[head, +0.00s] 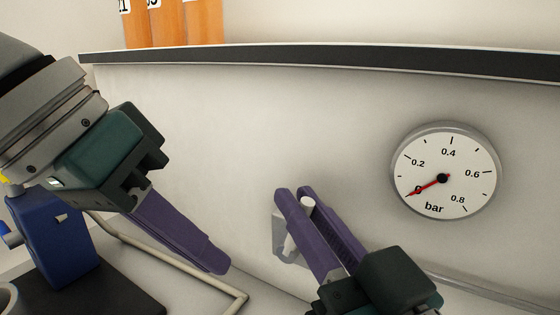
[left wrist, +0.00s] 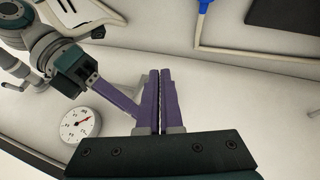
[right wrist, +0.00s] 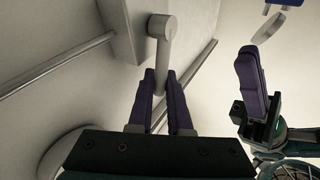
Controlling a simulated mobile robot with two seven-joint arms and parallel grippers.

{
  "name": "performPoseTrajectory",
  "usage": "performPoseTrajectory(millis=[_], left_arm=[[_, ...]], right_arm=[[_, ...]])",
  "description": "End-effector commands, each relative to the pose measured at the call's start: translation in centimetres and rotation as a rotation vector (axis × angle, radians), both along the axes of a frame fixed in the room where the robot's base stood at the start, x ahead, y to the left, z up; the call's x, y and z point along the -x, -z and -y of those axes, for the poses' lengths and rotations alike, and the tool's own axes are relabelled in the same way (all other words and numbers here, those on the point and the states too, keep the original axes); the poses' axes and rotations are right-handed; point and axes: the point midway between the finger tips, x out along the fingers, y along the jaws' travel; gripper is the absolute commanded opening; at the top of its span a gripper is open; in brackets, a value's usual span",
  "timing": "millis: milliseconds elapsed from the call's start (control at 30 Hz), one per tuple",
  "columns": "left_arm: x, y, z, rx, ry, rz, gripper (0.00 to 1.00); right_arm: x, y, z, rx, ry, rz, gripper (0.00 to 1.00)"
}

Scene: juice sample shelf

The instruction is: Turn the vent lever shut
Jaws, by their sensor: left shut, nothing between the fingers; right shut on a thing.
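The vent lever (right wrist: 162,60) is a pale grey bar with a round hub, mounted on a grey block (right wrist: 124,30) at the wall in the right wrist view. My right gripper (right wrist: 161,76) is shut on the bar. In the head view, my right gripper (head: 294,193) has its purple fingers either side of the pale lever (head: 307,203), partly hiding it. My left gripper (head: 216,264) is shut and empty, to the left and lower, apart from the lever. The left wrist view also shows my left gripper (left wrist: 160,72) with its fingers together.
A round gauge (head: 447,171) on the wall right of the lever has its red needle near 0. A dark-edged shelf (head: 320,60) with orange containers (head: 168,22) runs above. A blue device (head: 54,238) on a black base and a pale pipe (head: 170,262) lie near my left arm.

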Motion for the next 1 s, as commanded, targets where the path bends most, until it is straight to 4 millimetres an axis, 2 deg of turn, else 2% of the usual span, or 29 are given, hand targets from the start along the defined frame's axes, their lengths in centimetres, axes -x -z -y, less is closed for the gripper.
performPoseTrajectory(millis=[100, 300, 400, 533, 633, 767, 1000], left_arm=[[-1.8, -3.8, -0.1, -0.001, 0.023, -0.007, 0.0], [-3.3, -10.1, -0.8, -0.001, 0.032, -0.04, 0.0], [-3.4, -12.7, -1.2, 0.001, 0.028, -0.054, 0.0], [-3.4, -15.0, -1.6, 0.004, 0.021, -0.067, 0.0], [-3.4, -15.7, -1.7, 0.006, 0.018, -0.073, 0.0], [-3.5, -15.2, -1.3, 0.006, 0.017, -0.079, 0.0], [-4.2, -11.4, 0.8, 0.007, 0.02, -0.08, 0.0]], right_arm=[[0.0, 0.0, 0.0, 0.0, 0.0, -0.001, 0.0], [0.0, 0.0, 0.0, 0.0, 0.0, -0.001, 0.0], [0.0, 0.0, 0.0, 0.0, 0.0, -0.001, 0.0], [0.0, 0.0, 0.0, 0.0, 0.0, -0.001, 0.0], [0.0, 0.0, 0.0, 0.0, 0.0, -0.001, 0.0], [0.0, 0.0, 0.0, 0.0, 0.0, -0.001, 0.0], [0.0, 0.0, 0.0, 0.0, 0.0, -0.001, 0.0]])
